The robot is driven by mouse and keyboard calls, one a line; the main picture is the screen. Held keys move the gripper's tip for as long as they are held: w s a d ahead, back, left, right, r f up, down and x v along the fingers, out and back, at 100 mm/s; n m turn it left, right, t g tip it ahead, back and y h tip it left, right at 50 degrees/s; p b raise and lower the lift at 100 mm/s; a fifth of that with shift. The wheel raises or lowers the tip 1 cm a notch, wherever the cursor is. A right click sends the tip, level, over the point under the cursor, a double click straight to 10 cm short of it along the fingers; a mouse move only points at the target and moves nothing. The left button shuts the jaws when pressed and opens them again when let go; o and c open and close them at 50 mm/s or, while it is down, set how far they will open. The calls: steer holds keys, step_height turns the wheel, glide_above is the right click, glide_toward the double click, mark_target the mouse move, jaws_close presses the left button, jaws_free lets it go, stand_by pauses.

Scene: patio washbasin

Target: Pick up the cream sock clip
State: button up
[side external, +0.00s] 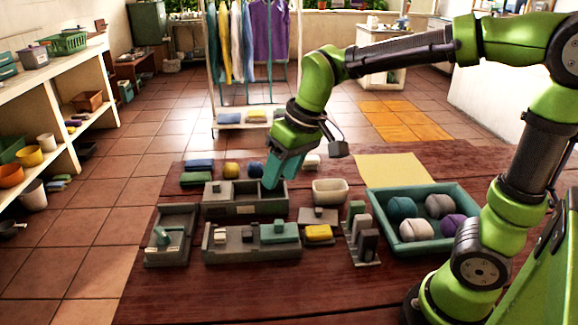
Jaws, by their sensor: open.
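No thing can be told for sure as the cream sock clip at this size. A small pale cream block (221,238) sits in the left part of the front grey tray (250,254). Another pale block (225,187) is in the rear grey tray (245,210). My gripper (279,178), with teal fingers, points down over the right end of the rear tray. It is open, and I see nothing held between its fingers. The fingers hide part of that tray and what may lie beneath them.
A cream bowl (330,187) stands just right of my gripper. A teal tray (425,246) with rolled bundles is farther right. Upright blocks (368,244) stand in a rack between. A small grey tray (170,254) is at left. The table front (260,298) is clear.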

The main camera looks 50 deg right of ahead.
mark_target(220, 233)
steer(key=w+a+f+n+g+h, duration=0.1)
steer(key=w+a+f+n+g, duration=0.15)
steer(key=w+n, duration=0.35)
steer(key=w+a+f+n+g+h, duration=0.1)
steer(key=w+a+n, duration=0.25)
steer(key=w, duration=0.55)
steer(key=shift+n, duration=0.25)
step_height(220, 233, down, 16)
steer(key=shift+s+d, duration=0.1)
steer(key=shift+s, duration=0.05)
steer(key=c, duration=0.8)
steer(key=shift+r, duration=0.1)
